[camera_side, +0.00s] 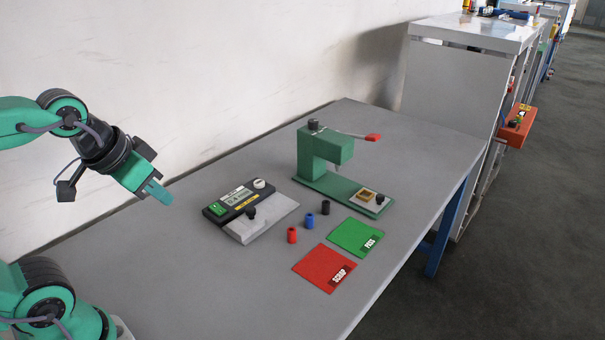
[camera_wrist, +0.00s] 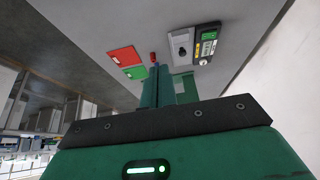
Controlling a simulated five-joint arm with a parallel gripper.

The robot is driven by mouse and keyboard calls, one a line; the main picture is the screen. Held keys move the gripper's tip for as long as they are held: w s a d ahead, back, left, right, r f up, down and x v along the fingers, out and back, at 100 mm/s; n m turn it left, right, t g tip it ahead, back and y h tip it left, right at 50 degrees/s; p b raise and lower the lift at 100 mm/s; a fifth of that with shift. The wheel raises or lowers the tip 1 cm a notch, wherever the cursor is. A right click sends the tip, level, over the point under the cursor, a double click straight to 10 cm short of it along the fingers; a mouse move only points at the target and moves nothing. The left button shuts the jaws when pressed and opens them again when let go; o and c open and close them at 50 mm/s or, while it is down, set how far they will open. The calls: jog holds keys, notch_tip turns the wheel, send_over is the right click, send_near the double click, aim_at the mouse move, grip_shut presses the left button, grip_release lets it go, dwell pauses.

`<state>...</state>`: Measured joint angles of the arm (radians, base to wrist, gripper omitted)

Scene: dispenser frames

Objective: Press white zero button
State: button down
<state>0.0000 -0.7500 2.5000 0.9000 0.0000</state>
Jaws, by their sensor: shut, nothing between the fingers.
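The white zero button (camera_side: 260,184) is a round cap on the far right end of a black gauge box (camera_side: 232,212). My gripper (camera_side: 160,194) is shut and empty. It is in the air left of the box, well apart from it, with its fingers tilted down to the right.
A grey plate with a black knob (camera_side: 251,213) adjoins the box. Red, blue and black cylinders (camera_side: 309,221) stand to its right, near red SCRAP (camera_side: 318,270) and green PASS (camera_side: 350,236) mats. A green press (camera_side: 325,150) with a red-tipped lever stands behind. The left tabletop is clear.

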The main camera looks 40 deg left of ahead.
jog(key=shift+w, duration=0.1)
jog(key=n+t+y, duration=0.2)
jog(key=n+t, duration=0.1)
jog(key=n, duration=0.9)
send_over(257, 184)
notch_tip(257, 184, down, 11)
jog(key=shift+f, duration=0.3)
jog(key=shift+f, duration=4.25)
